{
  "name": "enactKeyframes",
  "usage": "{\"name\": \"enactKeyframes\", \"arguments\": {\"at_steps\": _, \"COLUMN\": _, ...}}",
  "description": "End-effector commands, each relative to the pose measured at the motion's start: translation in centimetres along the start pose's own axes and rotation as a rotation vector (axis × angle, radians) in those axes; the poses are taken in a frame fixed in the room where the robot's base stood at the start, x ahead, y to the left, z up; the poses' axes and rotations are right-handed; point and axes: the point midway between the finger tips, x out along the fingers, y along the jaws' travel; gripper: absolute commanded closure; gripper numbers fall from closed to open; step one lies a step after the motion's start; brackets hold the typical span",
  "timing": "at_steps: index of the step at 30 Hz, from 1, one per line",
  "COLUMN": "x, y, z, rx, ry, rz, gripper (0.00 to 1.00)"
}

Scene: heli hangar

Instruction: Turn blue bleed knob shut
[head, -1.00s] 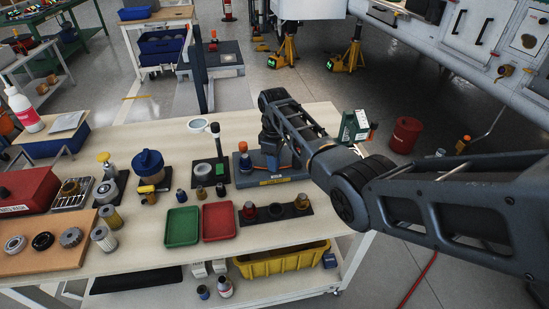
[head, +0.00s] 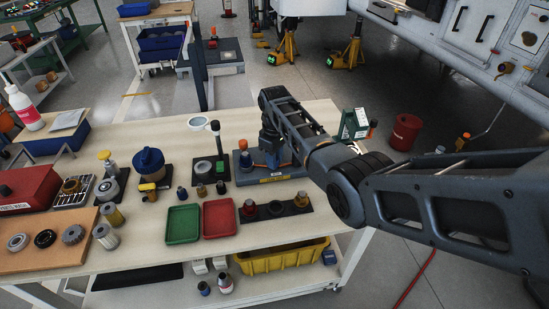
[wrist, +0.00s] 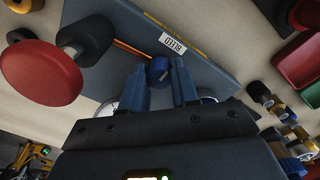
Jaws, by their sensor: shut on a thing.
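The blue bleed knob (wrist: 159,70) is a small round knob with a pale mark on its face, in the middle of the wrist view. It sits at a blue-grey base plate (wrist: 205,55) beside a white label reading BLEED (wrist: 172,42). My gripper (wrist: 160,76) has one finger on each side of the knob and is shut on it. In the head view the base plate (head: 298,171) lies at the back right of the bench under my wrist. My arm hides the knob and fingertips there.
In the wrist view a large red round handle (wrist: 40,73) stands left of my gripper. In the head view a green tray (head: 183,224) and a red tray (head: 219,219) lie in front of the plate. A black strip with round parts (head: 297,208) lies just before it.

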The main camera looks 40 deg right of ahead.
Motion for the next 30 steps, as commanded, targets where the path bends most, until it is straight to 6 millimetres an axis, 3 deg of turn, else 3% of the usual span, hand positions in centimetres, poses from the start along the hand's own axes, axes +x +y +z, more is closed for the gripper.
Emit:
{"name": "enactKeyframes", "arguments": {"at_steps": 8, "x": 0.0, "y": 0.0, "z": 0.0, "rx": -0.001, "ry": 0.001, "rz": 0.0, "gripper": 0.46}}
{"name": "enactKeyframes", "arguments": {"at_steps": 17, "x": -0.3, "y": 0.0, "z": -0.1, "rx": -0.001, "ry": 0.002, "rz": 0.001, "gripper": 0.45}}
{"name": "enactKeyframes", "arguments": {"at_steps": 30, "x": -6.5, "y": 0.1, "z": -0.1, "rx": -0.001, "ry": 0.003, "rz": 0.001, "gripper": 0.45}}
